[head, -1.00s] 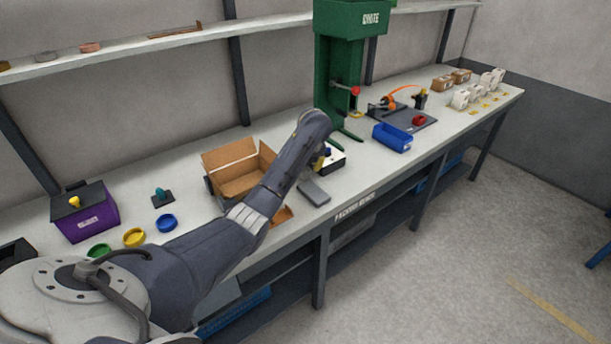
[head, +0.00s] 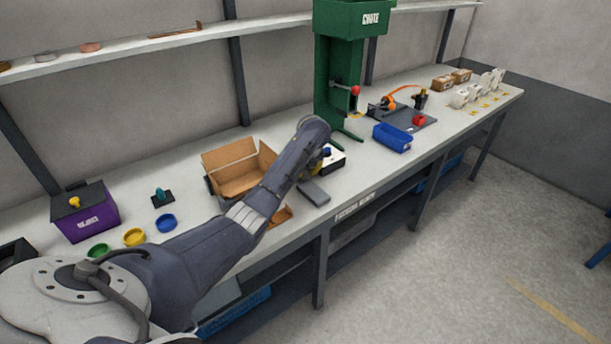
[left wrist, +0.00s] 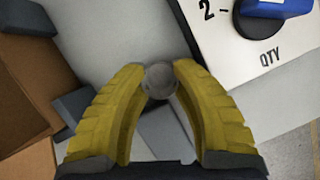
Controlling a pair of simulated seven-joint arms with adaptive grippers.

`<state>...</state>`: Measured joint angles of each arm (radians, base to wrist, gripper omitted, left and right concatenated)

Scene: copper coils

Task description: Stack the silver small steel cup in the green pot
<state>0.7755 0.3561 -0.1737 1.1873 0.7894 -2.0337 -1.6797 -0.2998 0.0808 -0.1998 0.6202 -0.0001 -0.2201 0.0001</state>
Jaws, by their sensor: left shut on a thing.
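My left gripper shows in the left wrist view (left wrist: 160,82) with its two yellow fingers closed on a small round grey piece, which looks like the silver small steel cup (left wrist: 159,80). In the head view, only a bit of this gripper (head: 322,158) shows past my own forearm, near the white box, and the cup is hidden there. A shallow round green dish, likely the green pot (head: 98,250), sits on the bench at the left, far from the gripper. My right gripper is not in view.
Yellow (head: 134,237) and blue (head: 166,222) dishes stand beside the green one. A purple box (head: 88,220) is behind them. An open cardboard box (head: 228,153) lies between them and the gripper. A white QTY box (left wrist: 235,65) is close by the fingers.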

